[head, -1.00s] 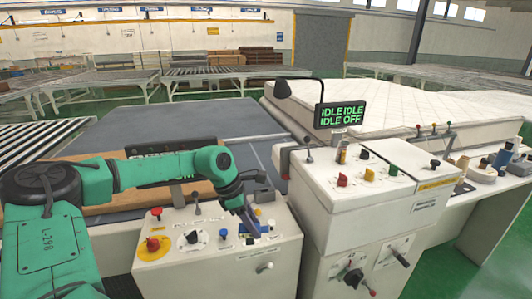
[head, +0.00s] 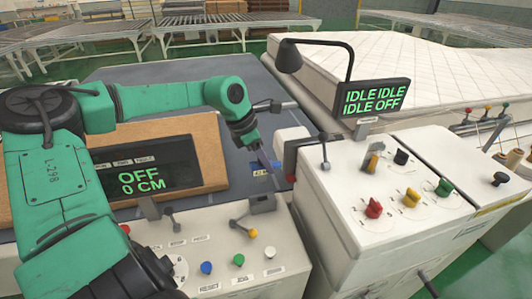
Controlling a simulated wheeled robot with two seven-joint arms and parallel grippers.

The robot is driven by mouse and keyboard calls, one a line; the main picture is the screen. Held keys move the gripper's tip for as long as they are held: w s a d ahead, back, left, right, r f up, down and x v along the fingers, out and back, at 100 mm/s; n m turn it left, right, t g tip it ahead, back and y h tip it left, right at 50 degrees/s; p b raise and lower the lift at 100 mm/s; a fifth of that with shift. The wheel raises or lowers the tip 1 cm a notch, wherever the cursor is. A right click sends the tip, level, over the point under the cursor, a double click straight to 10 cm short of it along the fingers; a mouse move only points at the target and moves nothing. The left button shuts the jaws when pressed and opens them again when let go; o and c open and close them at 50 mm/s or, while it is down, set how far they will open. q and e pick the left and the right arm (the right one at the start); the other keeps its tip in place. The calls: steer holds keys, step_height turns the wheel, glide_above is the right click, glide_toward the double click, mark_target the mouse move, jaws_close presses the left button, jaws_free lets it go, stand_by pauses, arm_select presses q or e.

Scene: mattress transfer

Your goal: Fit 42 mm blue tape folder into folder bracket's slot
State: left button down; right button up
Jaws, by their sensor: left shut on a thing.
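My left gripper (head: 266,162) points down at the end of my green arm, above the back edge of the front control panel. I cannot tell whether this is the folder bracket, and no slot can be made out. My right gripper is not in view.
A display (head: 150,170) reading OFF 0 CM stands left, partly behind my arm. Levers and coloured knobs (head: 238,260) crowd the front panel. A white cabinet (head: 345,215) with a lamp (head: 290,57) and an IDLE display (head: 375,98) stands right. A white mattress (head: 430,65) lies behind it.

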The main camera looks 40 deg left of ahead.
mark_target(266, 172)
arm_select(q)
steer(key=shift+s+d+r, duration=0.3)
steer(key=shift+s+d, duration=0.15)
steer(key=shift+s, duration=0.1)
steer(key=shift+w+a+f+b, duration=0.1)
steer(key=shift+w+f+b, duration=0.1)
steer(key=shift+f+b, duration=0.15)
steer(key=f+b, duration=0.2)
steer(key=f, duration=0.1)
steer(key=f+b, duration=0.1)
steer(key=shift+w+a+f+b, duration=0.15)
steer(key=shift+w+a+b, duration=0.1)
steer(key=shift+w+b, duration=0.1)
steer(key=shift+s+d+f+b, duration=0.1)
steer(key=shift+s+f+b, duration=0.05)
steer(key=shift+f+b, duration=0.35)
steer(key=shift+f, duration=0.15)
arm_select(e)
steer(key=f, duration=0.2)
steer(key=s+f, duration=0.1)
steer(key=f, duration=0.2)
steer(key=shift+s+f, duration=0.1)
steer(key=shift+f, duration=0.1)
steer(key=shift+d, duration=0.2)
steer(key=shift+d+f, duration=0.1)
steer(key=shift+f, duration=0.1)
